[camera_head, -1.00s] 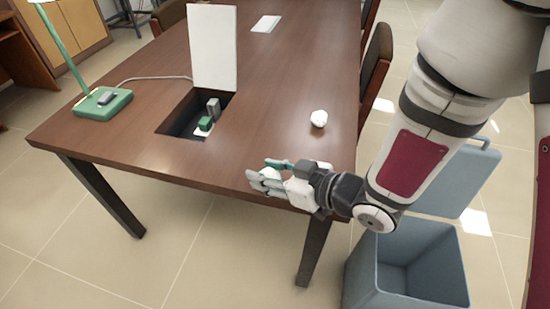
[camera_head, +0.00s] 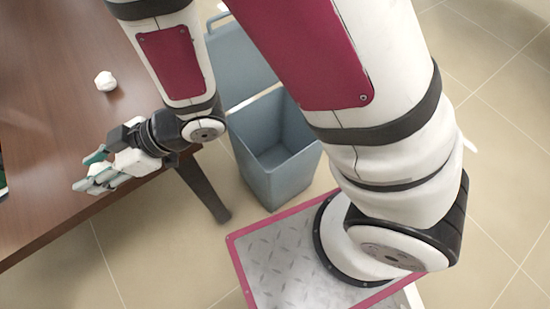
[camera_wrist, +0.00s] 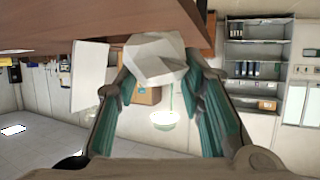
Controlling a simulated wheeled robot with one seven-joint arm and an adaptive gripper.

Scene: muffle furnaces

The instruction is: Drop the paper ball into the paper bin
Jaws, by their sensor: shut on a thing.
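My gripper (camera_head: 92,181) is beside the near edge of the table, at the left of the head view. In the wrist view its teal-padded fingers (camera_wrist: 166,75) are closed on a white, faceted paper ball (camera_wrist: 155,55) at their tips. In the head view the fingers largely hide this ball. Another white paper ball (camera_head: 106,81) lies on the table, beyond the gripper. The blue-grey paper bin (camera_head: 283,183) stands on the floor to the right of the table, its lid (camera_head: 238,55) open and its visible inside empty. The gripper is well left of it.
The brown table (camera_head: 40,125) fills the left side, with a dark leg (camera_head: 205,190) near the bin. Tiled floor (camera_head: 150,250) is open in front of the table. The wrist view, upside down, shows a white panel (camera_wrist: 90,75), a lamp (camera_wrist: 163,120) and shelves (camera_wrist: 255,65).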

